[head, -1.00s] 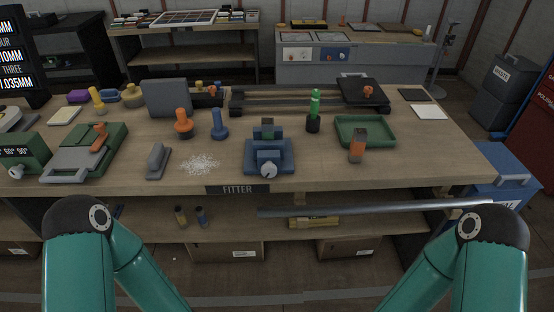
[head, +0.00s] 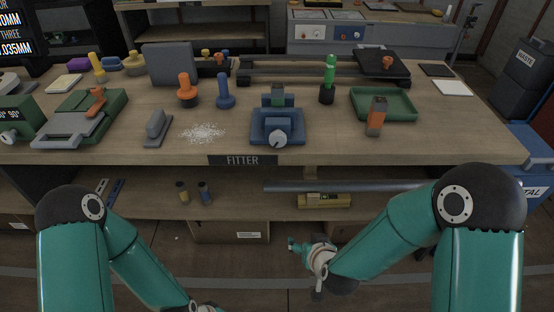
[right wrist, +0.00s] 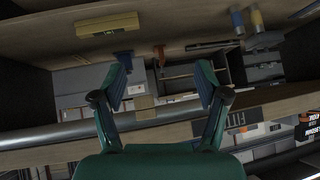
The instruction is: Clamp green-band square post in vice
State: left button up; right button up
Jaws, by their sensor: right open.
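The blue vice (head: 277,128) stands near the bench's front edge in the head view, with a pale round knob facing me. A short post with a grey top and a green band (head: 278,94) shows upright at the vice, behind its front part; I cannot tell whether the jaws touch it. My right gripper (head: 296,246) is low in front of the bench, below the tabletop and apart from the post. In the right wrist view its two fingers (right wrist: 163,84) are spread with nothing between them. My left gripper is out of view below the head picture.
An orange-banded square post (head: 376,117) stands right of the vice, before a green tray (head: 384,104). White shavings (head: 203,132) lie left. A long grey bar (head: 340,187) runs along the lower shelf.

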jog(key=w+a+r+n+t+b, duration=0.1)
jog(key=w+a+r+t+b, duration=0.4)
jog(key=r, duration=0.2)
jog(key=t+h+b, duration=0.2)
jog(key=t+b, duration=0.2)
send_near(278, 143)
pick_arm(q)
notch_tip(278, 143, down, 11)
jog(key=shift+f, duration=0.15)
pick_arm(e)
jog(key=shift+m, duration=0.3)
jog(key=w, duration=1)
jog(key=shift+w+a, duration=0.1)
jog(key=shift+w, duration=0.1)
jog(key=shift+c, duration=0.3)
jog(key=c, duration=1.1)
